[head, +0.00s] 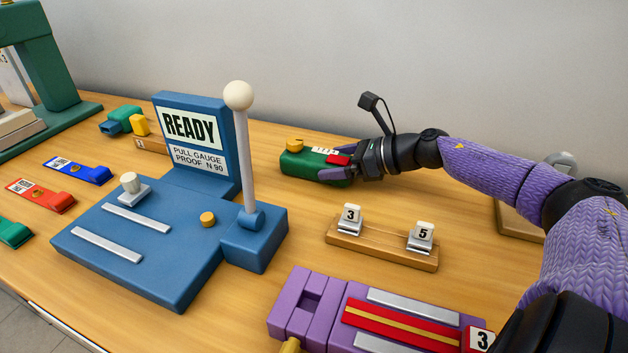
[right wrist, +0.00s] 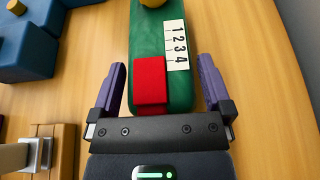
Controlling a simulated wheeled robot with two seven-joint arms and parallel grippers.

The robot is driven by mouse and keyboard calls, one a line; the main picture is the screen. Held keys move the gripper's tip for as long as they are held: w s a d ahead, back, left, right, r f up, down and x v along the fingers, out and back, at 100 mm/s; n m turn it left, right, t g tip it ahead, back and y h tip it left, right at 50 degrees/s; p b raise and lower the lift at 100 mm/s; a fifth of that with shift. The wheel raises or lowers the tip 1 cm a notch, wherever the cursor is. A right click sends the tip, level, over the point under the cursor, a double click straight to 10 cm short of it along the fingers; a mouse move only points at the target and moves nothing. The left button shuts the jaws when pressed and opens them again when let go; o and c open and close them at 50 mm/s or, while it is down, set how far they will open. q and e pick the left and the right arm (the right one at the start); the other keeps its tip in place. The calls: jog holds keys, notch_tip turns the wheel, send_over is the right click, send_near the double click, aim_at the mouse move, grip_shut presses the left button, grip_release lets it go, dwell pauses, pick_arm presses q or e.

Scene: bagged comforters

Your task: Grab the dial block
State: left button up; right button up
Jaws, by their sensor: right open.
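The green block (head: 302,167) with a yellow knob, a red piece and a 1-2-3-4 scale fits the dial block. It lies on the table right of the blue READY gauge. My right gripper (head: 342,163) reaches it from the right, at its red-piece end. In the right wrist view the block (right wrist: 164,108) lies between the two purple fingers of my open gripper (right wrist: 162,72), with a narrow gap seen on each side. The knob is cut off at the top there. My left gripper is not in view.
The blue gauge (head: 140,240) with a tall white-balled lever (head: 243,150) stands left of the block. A wooden rack (head: 380,250) with blocks 3 and 5 and a purple device (head: 320,310) lie nearer. Red (head: 40,196) and blue (head: 78,170) tags lie left.

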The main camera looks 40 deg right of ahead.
jog(key=shift+r, duration=0.1)
jog(key=c, duration=1)
